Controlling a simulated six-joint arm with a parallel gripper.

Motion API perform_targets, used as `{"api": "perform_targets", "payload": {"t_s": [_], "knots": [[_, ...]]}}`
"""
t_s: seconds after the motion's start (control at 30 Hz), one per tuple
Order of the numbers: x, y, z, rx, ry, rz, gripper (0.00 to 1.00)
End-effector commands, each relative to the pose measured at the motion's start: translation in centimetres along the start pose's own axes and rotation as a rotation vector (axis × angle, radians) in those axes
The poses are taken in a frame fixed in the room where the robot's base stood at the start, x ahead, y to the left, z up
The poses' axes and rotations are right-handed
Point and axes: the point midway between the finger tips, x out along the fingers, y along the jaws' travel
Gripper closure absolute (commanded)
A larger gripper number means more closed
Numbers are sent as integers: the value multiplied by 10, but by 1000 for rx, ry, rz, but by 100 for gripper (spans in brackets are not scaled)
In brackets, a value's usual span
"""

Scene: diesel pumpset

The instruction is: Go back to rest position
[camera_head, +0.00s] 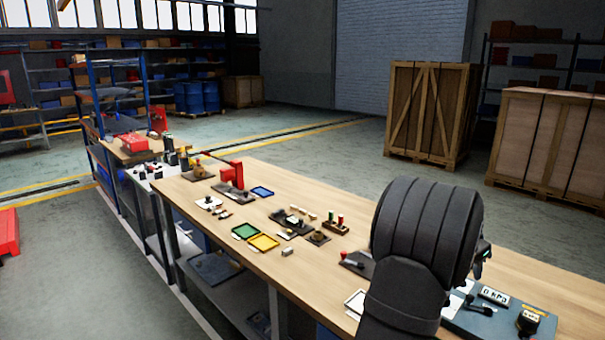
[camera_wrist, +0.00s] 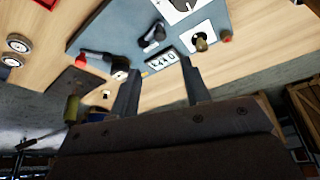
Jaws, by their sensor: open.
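My gripper (camera_wrist: 160,95) shows in the wrist view with its two dark fingers spread apart and nothing between them. Past the fingertips is a blue-grey panel (camera_wrist: 125,35) with a small numeric display (camera_wrist: 163,62), dark levers and a brass-coloured knob (camera_wrist: 201,44). In the head view my dark arm hides part of the bench's right half, and the fingers are mostly hidden behind it. The same panel (camera_head: 480,322) lies on the bench at the lower right, beside my arm.
The long wooden workbench (camera_head: 330,262) holds a green tray (camera_head: 245,231), a yellow tray (camera_head: 263,242), a blue tray (camera_head: 262,192) and a red upright part (camera_head: 237,172). Wooden crates (camera_head: 428,110) stand on the floor behind. Bare bench top lies between the small parts.

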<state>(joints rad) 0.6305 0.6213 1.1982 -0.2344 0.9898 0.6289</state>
Motion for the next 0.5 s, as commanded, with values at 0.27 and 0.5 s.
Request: {"api": "perform_targets", "payload": {"t_s": [0.27,0.5], "knots": [[59,0,1,-1,-4,3,57],[108,1,2,-1,-5,3,57]]}}
